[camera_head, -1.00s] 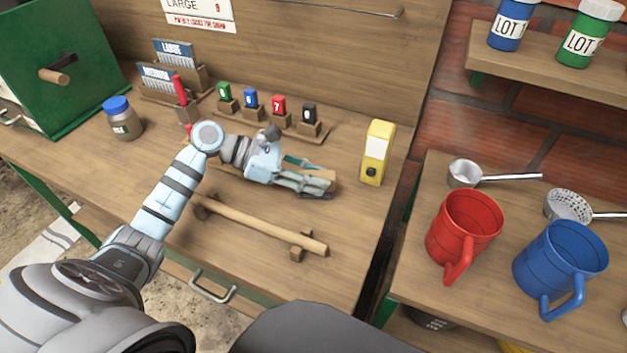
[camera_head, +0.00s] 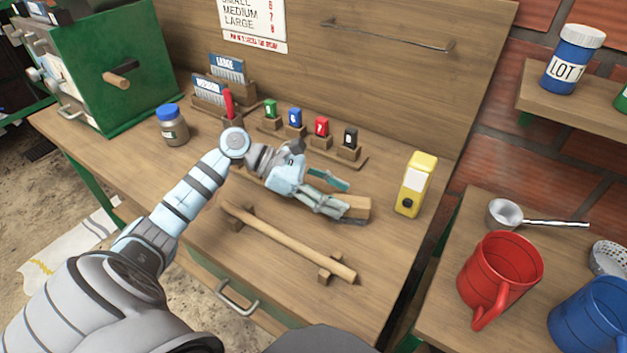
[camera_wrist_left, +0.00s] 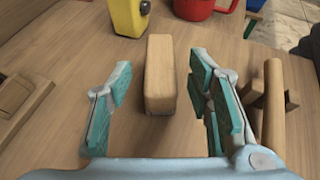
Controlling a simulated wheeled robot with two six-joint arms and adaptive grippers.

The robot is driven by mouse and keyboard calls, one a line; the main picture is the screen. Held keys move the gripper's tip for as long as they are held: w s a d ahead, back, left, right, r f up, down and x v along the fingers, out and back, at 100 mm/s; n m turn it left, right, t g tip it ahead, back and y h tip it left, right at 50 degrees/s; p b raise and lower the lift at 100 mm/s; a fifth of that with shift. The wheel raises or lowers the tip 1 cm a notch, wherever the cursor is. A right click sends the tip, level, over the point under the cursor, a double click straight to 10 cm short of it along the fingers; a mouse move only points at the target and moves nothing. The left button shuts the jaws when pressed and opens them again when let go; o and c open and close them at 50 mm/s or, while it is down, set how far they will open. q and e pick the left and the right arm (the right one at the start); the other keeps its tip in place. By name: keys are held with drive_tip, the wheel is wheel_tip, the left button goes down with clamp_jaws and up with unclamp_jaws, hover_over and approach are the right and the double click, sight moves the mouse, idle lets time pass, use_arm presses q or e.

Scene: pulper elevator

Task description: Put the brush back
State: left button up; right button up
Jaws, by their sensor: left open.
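The brush (camera_head: 354,208) is a wooden block with a dark underside, lying on the wooden bench (camera_head: 205,255). My left gripper (camera_head: 342,197) is open around the brush's near end, low over the bench. In the left wrist view the brush (camera_wrist_left: 160,75) stands between the two teal-padded fingers, with a gap on both sides. Part of the brush is hidden by the fingers in the head view. My right gripper is not in view.
A wooden rod (camera_head: 290,243) lies on two small rests in front of the gripper. A yellow device (camera_head: 414,185) stands to the right of the brush. Several numbered coloured tags stand in wooden holders behind. A jar (camera_head: 172,127) is at the left.

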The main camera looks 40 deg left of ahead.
use_arm(q)
drive_tip(key=v, duration=0.8)
drive_tip(key=shift+a+p, duration=0.2)
drive_tip(key=shift+p, duration=0.2)
drive_tip(key=shift+s+r, duration=0.1)
drive_tip(key=shift+s, duration=0.05)
